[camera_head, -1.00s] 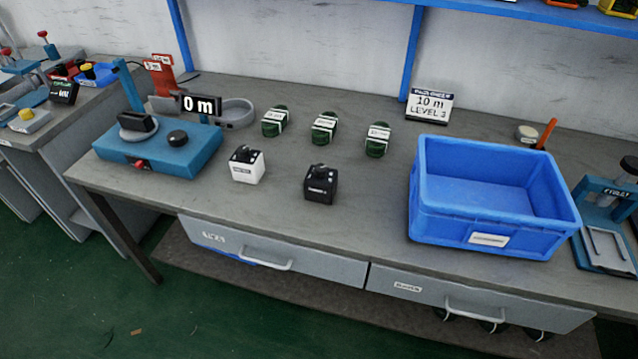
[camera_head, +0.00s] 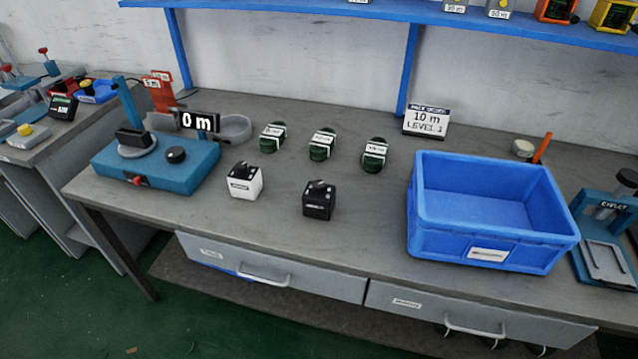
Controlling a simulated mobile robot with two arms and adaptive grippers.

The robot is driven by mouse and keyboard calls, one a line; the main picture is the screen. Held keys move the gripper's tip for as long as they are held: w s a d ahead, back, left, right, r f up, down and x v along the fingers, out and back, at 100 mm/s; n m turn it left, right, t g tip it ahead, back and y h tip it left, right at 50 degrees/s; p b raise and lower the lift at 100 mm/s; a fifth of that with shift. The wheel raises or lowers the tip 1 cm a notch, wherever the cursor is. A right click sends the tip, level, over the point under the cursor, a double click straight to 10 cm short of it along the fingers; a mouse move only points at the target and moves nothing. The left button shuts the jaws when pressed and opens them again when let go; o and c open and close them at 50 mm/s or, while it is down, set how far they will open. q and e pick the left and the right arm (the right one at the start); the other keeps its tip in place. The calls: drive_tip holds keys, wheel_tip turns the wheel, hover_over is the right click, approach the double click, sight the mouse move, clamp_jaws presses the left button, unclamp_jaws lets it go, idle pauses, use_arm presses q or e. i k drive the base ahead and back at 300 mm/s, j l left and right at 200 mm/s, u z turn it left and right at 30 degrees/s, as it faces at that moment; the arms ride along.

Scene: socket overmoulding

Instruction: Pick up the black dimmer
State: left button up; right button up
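Neither of my grippers is in view, and nothing touches the black dimmer.
A blue crate (camera_head: 490,236) stands to the right and looks empty. Several green coils, one of them a green coil (camera_head: 322,146), lie behind the dimmers. A blue device (camera_head: 178,172) with a "0 m" display stands left. A blue shelf (camera_head: 330,9) runs above. Bare bench surrounds the black dimmer.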

sight(321, 206)
drive_tip(key=i+j+z, duration=0.5)
drive_tip(key=i+j, duration=0.2)
drive_tip(key=j, duration=0.2)
drive_tip(key=k, duration=0.5)
